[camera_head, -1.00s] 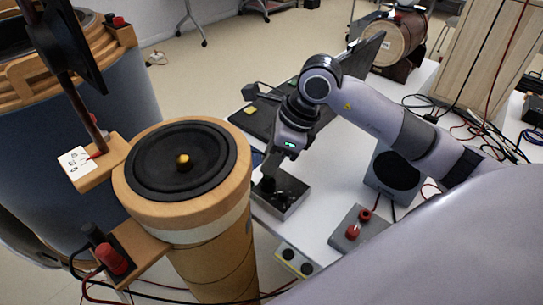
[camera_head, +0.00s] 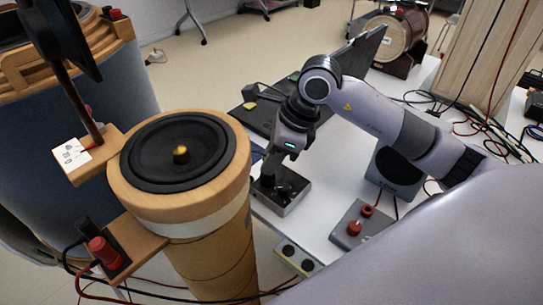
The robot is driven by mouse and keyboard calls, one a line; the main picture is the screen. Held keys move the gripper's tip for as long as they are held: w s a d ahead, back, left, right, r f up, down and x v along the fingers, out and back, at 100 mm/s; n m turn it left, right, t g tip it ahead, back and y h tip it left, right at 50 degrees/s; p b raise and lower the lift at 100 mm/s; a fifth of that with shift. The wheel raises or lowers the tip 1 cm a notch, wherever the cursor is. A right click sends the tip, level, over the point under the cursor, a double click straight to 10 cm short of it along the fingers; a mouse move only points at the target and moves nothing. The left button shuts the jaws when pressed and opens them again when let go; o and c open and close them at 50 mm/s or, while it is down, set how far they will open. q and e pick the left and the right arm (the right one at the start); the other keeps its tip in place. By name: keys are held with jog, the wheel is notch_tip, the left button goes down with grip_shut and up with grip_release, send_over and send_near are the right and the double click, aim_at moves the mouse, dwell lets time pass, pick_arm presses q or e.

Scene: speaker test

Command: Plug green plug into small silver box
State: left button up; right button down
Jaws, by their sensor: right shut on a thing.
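The small silver box (camera_head: 296,199), an open-topped metal tray-like box, sits near the front edge of the white table, right of the large wooden speaker. My right gripper (camera_head: 268,186) points down at the left part of this box, at or just above it. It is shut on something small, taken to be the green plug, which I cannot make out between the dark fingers. Whether the plug touches a socket is hidden at this size. My left gripper is not in view.
The tall round wooden speaker (camera_head: 222,193) stands close left of the box. A grey box with red knobs (camera_head: 352,236) and a dark-faced speaker box (camera_head: 397,174) stand to the right. A black laptop (camera_head: 262,116) lies behind the gripper. Cables lie at the back right.

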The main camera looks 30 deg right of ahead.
jog(key=shift+f, duration=0.3)
dwell(0.4)
jog(key=c, duration=0.5)
grip_release()
jog(key=shift+c, duration=0.2)
jog(key=shift+r, duration=0.1)
jog(key=shift+r+p, duration=1.45)
jog(key=shift+r, duration=1)
